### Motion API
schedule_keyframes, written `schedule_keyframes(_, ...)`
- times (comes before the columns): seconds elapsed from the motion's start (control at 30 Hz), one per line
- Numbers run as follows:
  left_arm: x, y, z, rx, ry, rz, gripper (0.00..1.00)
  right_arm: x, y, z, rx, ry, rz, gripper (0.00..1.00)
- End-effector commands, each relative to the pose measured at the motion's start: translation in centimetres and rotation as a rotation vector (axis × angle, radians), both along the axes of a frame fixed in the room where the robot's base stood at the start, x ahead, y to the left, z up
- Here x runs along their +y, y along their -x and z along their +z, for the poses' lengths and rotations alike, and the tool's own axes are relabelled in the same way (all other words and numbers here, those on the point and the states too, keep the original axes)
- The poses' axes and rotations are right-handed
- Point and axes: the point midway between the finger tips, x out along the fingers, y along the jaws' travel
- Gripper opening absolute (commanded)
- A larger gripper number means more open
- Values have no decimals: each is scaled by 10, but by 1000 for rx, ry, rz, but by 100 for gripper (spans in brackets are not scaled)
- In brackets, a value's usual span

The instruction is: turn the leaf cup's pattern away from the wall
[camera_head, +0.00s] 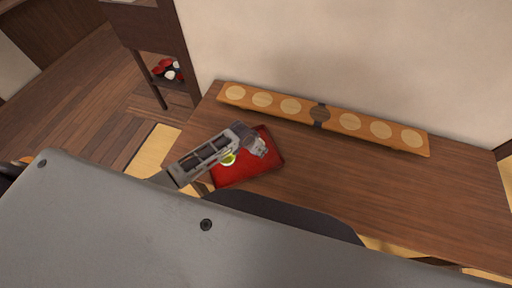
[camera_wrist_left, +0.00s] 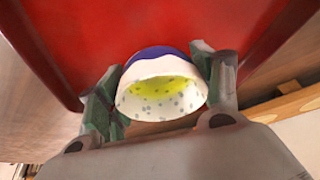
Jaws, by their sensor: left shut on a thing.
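The leaf cup (camera_wrist_left: 160,88) is between the fingers of my left gripper (camera_wrist_left: 157,75) in the left wrist view. It is white with small grey-green marks, a yellow-green inside and a dark blue part at its far end. Its mouth faces the wrist camera. My left gripper (camera_head: 240,152) is shut on the cup, one finger on each side, over the red tray (camera_head: 272,166). In the head view only a small yellow-green part of the cup (camera_head: 229,159) shows beneath my arm. I cannot tell whether it touches the tray. My right gripper is not in view.
The tray lies on a brown wooden table (camera_head: 370,190). A long wooden board with pale round discs (camera_head: 350,121) lies along the wall (camera_head: 350,50) behind. The table right of the tray is clear. A dark shelf (camera_head: 150,35) stands at the left.

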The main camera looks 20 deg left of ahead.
Motion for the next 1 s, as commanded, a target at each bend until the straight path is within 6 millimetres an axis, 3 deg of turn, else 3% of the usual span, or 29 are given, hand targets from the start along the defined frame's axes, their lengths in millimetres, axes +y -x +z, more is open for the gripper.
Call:
schedule_keyframes(0.67,0,0,-4,-2,1,0,38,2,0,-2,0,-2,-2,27)
schedule_keyframes(0.7,0,0,-4,-2,1,0,71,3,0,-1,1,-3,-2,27)
schedule_keyframes(0.87,0,0,-4,-1,0,0,91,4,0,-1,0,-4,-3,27)
schedule_keyframes(1.0,0,0,-4,-1,0,0,91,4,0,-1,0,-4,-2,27)
